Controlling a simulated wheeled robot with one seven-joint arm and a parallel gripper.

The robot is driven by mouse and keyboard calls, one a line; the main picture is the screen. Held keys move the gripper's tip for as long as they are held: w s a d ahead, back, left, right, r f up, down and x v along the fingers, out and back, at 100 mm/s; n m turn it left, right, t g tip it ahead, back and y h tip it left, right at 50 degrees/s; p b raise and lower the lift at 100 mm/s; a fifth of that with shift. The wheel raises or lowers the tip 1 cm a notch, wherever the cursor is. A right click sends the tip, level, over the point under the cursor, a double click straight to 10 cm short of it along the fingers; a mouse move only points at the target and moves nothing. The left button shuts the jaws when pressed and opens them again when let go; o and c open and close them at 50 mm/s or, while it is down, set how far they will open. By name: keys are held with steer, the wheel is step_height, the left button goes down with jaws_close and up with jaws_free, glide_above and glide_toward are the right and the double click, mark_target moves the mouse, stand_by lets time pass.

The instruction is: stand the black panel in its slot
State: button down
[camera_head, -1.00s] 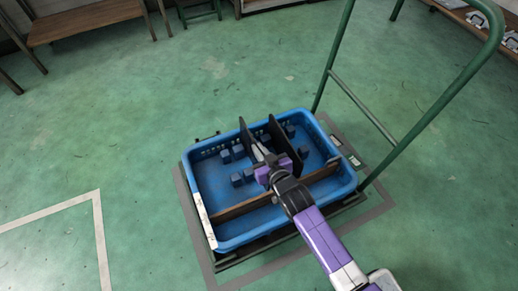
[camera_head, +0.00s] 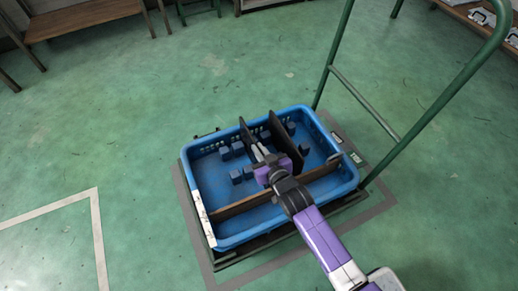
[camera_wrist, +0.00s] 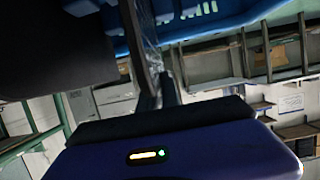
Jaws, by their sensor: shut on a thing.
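Two dark panels stand on edge in the blue tray (camera_head: 205,190). My gripper (camera_head: 260,152) reaches into the tray from the front right and is shut on the left black panel (camera_head: 246,132). That panel looks near upright; its lower edge is hidden, so I cannot tell if it is seated in a slot. The other dark panel (camera_head: 286,136) stands just right of my gripper. In the wrist view a thin panel (camera_wrist: 133,35) shows edge-on at the fingers.
Small blue blocks (camera_head: 236,176) stand on the tray floor. A brown divider (camera_head: 240,205) crosses the front of the tray. The tray sits on a cart with a green handle (camera_head: 365,105) at the right. Open green floor lies at the left.

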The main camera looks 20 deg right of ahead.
steer(key=shift+f+b, duration=0.65)
steer(key=shift+f, duration=0.3)
steer(key=c, duration=1.5)
jaws_free()
steer(key=shift+p+v, duration=1.5)
steer(key=shift+v, duration=2.45)
